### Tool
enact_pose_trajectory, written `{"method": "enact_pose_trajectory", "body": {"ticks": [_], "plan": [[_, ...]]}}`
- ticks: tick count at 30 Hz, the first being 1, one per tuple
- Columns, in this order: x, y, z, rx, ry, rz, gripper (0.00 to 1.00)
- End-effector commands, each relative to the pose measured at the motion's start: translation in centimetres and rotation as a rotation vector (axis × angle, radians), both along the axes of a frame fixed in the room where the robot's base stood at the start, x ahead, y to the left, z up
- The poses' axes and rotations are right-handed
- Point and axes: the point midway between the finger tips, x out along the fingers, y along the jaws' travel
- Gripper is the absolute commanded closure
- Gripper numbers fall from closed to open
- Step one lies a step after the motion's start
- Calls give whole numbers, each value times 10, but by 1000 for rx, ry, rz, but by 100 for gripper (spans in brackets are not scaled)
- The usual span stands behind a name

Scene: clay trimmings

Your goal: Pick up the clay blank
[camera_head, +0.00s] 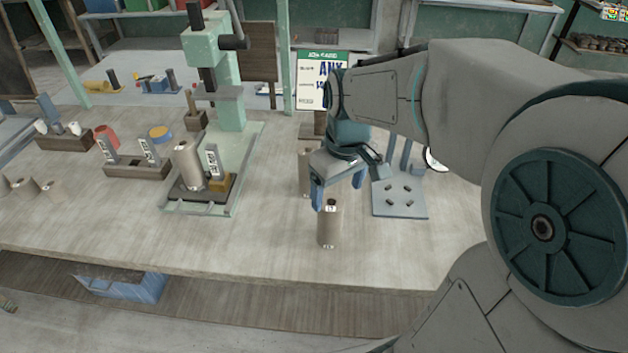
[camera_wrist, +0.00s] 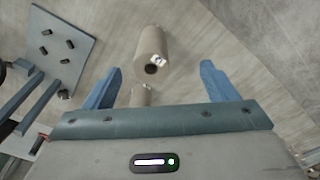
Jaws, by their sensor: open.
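A beige cylindrical clay blank (camera_head: 329,228) stands upright near the front edge of the bench, with a dark spot and a small label on its top. It also shows in the wrist view (camera_wrist: 151,42), ahead of the fingertips. A second beige cylinder (camera_head: 304,175) stands behind it, partly hidden by my gripper; part of it shows in the wrist view (camera_wrist: 141,97) between the fingers. My gripper (camera_head: 338,190) is open, with blue fingers just above and behind the front blank. In the wrist view, my gripper (camera_wrist: 158,72) has nothing clasped between its fingers.
A blue-grey plate with pegs (camera_head: 400,199) lies right of the blank. A green press (camera_head: 228,110) with a cylinder (camera_head: 187,166) at its base stands left. Several beige pieces (camera_head: 25,187) sit far left. The bench (camera_head: 270,235) is clear left of the front blank.

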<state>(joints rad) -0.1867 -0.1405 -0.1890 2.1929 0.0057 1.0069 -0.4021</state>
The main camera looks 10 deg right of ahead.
Motion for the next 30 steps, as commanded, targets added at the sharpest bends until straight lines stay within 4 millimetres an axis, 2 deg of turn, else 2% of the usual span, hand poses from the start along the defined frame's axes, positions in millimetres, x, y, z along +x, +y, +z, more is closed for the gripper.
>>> {"method": "enact_pose_trajectory", "body": {"ticks": [1, 3, 9, 13, 21, 30], "plan": [[13, 2, 4, -8, 23, 47, 21], [26, 3, 4, -19, 43, 105, 21], [46, 3, 1, -37, 75, 195, 21], [47, 3, -15, -39, 82, 206, 21], [46, 3, -67, -39, 82, 204, 21], [45, 2, -91, -38, 80, 204, 21]]}}
